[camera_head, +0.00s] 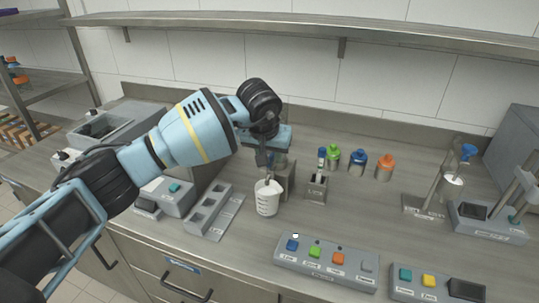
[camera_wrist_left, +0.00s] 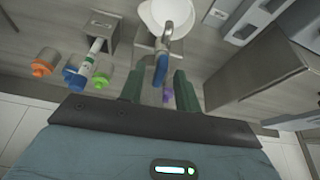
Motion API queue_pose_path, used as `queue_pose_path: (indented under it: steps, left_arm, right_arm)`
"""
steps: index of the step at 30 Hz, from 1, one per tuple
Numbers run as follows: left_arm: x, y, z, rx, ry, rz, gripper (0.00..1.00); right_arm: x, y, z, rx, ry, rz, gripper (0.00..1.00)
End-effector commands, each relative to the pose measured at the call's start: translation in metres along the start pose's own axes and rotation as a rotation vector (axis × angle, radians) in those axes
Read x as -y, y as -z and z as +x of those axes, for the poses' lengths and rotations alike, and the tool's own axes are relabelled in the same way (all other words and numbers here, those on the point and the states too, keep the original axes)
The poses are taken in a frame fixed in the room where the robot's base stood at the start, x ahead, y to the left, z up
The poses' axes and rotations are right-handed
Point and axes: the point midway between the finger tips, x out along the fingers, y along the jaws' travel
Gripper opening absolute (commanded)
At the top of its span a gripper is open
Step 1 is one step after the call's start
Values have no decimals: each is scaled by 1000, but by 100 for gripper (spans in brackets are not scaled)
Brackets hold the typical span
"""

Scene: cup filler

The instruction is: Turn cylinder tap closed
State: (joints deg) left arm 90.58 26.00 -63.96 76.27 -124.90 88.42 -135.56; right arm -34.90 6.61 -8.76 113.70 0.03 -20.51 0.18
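My left gripper (camera_head: 266,152) is over the tap above the white measuring cup (camera_head: 268,202); the tap is mostly hidden by the gripper in the head view. In the left wrist view, the two green fingers (camera_wrist_left: 159,84) stand apart on either side of the tap's blue handle (camera_wrist_left: 160,70), with gaps showing on both sides. The metal spout (camera_wrist_left: 166,42) reaches over the open mouth of the cup (camera_wrist_left: 168,12). The cup stands upright below the spout. My right gripper is not in view.
Green (camera_head: 333,158), blue (camera_head: 357,163) and orange-capped (camera_head: 385,167) bottles stand right of the gripper. A grey button panel (camera_head: 325,272) lies in front. A slotted grey block (camera_head: 213,212) lies left of the cup. Another cup (camera_head: 452,187) stands at right. A shelf (camera_head: 340,32) runs above.

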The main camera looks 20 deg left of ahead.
Motion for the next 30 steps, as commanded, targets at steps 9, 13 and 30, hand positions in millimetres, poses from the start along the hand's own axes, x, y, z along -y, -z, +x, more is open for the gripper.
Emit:
queue_pose_path:
  steps: [9,13,30]
  left_arm:
    - [0,0,0,0,0,0,1]
    - [0,0,0,0,0,0,0]
    - [-3,1,-2,-2,86,-200,0]
  right_arm:
    - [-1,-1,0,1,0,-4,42]
    - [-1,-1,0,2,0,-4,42]
    - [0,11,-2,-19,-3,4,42]
